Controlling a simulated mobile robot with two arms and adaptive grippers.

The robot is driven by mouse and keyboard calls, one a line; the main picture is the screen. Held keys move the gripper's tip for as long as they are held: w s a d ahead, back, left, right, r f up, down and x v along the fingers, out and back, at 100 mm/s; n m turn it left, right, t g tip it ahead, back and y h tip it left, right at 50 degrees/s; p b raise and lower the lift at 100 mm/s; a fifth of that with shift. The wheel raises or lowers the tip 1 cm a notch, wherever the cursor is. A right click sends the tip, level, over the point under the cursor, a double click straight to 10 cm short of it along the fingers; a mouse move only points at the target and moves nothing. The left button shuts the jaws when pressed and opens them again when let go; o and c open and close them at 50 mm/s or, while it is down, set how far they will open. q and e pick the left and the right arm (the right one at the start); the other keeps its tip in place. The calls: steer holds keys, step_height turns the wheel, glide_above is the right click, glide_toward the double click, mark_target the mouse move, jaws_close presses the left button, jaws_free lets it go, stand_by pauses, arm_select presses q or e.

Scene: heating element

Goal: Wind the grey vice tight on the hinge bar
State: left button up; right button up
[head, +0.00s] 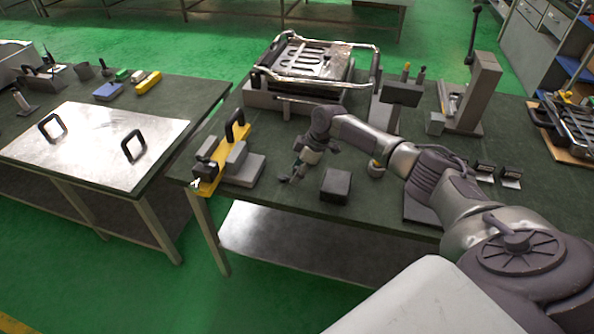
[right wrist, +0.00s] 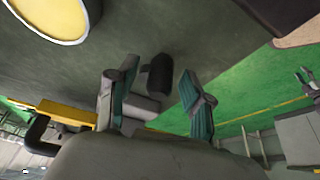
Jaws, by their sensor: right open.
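The grey vice (head: 245,173) sits at the left front corner of the middle table. A yellow bar (head: 213,175) with a black handle (head: 235,125) lies along its grey blocks; I take it for the hinge bar. How tightly it is held I cannot tell. My right gripper (head: 290,177) is open and empty, a little right of the vice and apart from it. In the right wrist view, grey vice parts (right wrist: 141,106) and a dark rounded piece (right wrist: 158,75) show beyond the open fingers, and the yellow bar (right wrist: 68,113) shows to the left. My left gripper is out of view.
A dark block (head: 336,186) and a yellow-topped round piece (head: 377,167) stand right of my right gripper. A fixture with chrome bars (head: 318,62) stands behind. A grey upright stand (head: 478,92) is at right. Another table (head: 100,145) stands left across a gap.

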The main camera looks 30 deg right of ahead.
steer(key=shift+f, duration=0.2)
jaws_close()
steer(key=shift+a, duration=0.1)
